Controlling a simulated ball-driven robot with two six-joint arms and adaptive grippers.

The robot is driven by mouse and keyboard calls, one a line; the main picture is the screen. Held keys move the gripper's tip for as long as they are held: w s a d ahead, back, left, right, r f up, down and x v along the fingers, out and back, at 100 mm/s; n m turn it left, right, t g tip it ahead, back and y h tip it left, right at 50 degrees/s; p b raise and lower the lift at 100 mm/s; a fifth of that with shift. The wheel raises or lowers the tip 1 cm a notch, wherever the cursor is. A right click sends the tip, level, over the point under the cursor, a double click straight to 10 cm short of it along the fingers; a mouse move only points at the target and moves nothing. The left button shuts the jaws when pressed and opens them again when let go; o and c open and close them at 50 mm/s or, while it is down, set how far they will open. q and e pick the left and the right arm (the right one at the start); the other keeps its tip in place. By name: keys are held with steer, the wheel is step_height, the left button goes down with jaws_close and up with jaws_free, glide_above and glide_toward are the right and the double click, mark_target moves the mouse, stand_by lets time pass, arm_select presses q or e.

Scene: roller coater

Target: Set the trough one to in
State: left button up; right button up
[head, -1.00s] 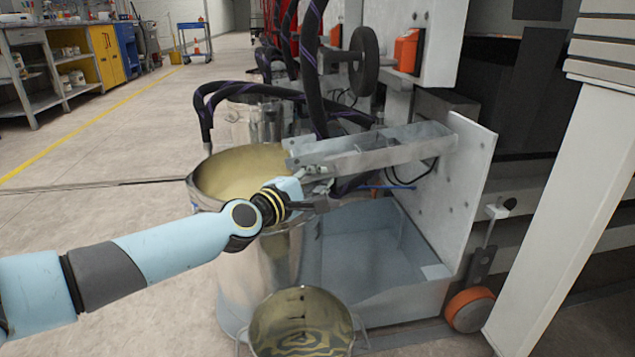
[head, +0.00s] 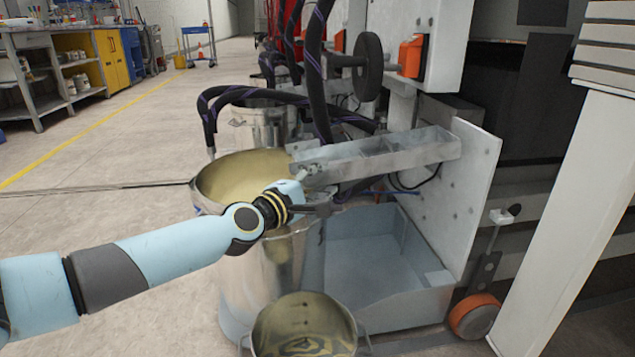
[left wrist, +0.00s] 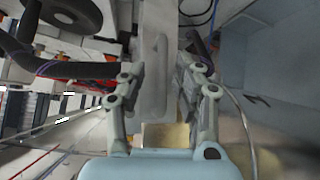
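The trough (head: 385,157) is a long grey metal channel. It reaches out from an upright pale plate (head: 466,205), and its outer end is over the rim of a large drum. My left gripper (head: 322,200) is just below the near side of that outer end in the head view. In the left wrist view, the fingers of the left gripper (left wrist: 162,85) are spread, with the trough (left wrist: 157,110) beyond and between them. I cannot tell whether a fingertip touches it. My right gripper is not in view.
The large metal drum (head: 232,268) holds yellowish liquid. A smaller pot (head: 303,325) stands in front of it, beside a pale blue-grey open tray (head: 405,305). Dark hoses (head: 255,92) arch behind the trough. Open floor lies to the left.

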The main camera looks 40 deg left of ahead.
arm_select(q)
steer(key=s, duration=1.2)
steer(key=shift+d+r, duration=0.3)
steer(key=shift+d, duration=0.15)
